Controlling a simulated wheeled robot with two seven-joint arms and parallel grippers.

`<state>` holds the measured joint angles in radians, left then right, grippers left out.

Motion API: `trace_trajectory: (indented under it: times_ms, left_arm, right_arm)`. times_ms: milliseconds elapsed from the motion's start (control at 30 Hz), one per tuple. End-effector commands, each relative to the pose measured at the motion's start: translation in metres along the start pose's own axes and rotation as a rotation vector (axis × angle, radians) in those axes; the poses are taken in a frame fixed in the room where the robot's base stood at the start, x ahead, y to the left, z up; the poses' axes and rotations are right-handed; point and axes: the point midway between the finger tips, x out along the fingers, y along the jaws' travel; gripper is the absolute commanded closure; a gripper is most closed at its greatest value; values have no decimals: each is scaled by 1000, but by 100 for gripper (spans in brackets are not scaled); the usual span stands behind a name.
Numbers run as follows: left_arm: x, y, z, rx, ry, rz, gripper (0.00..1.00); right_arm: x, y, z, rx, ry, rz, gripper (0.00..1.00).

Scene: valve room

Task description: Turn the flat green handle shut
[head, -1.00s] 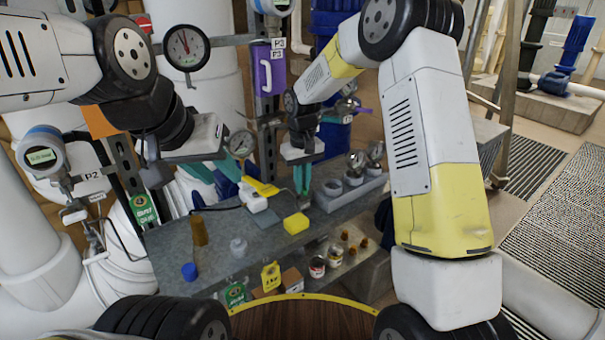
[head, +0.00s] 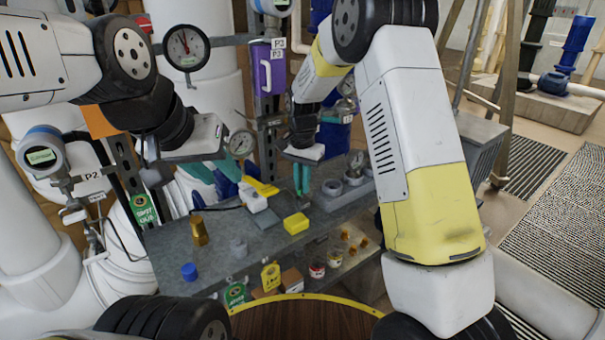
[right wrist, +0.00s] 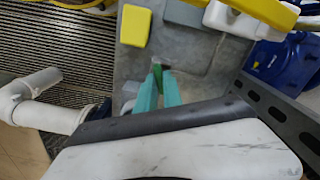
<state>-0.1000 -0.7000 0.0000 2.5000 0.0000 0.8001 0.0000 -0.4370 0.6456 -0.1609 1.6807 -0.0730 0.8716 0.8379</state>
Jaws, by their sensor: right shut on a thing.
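My right gripper (head: 301,190) points down over the grey bench in the head view, its two teal fingers close together. In the right wrist view, a small dark green piece (right wrist: 157,74) shows between the tips of my right gripper (right wrist: 159,78), which is shut on it. It looks like the flat green handle; most of it is hidden by the fingers. The handle is not clear in the head view, so its angle cannot be told. My left gripper (head: 214,180) hangs at the left, its teal fingers apart and empty, above the back of the bench.
The grey bench (head: 190,262) carries a yellow block (head: 296,223), a yellow-and-white tool (head: 256,195), a brown bottle (head: 199,231) and a blue cap (head: 189,271). White pipes (head: 30,225) crowd the left.

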Motion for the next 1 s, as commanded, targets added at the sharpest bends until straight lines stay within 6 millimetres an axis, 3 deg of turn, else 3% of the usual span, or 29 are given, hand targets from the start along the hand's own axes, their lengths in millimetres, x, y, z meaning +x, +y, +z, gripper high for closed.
trace_trajectory:
  times_ms: [500,1000]
  left_arm:
    - [0,0,0,0,0,0,64]
    - [0,0,0,0,0,0,64]
  right_arm:
    - [-1,-1,0,378,2,-2,100]
    - [-1,-1,-1,476,2,-2,100]
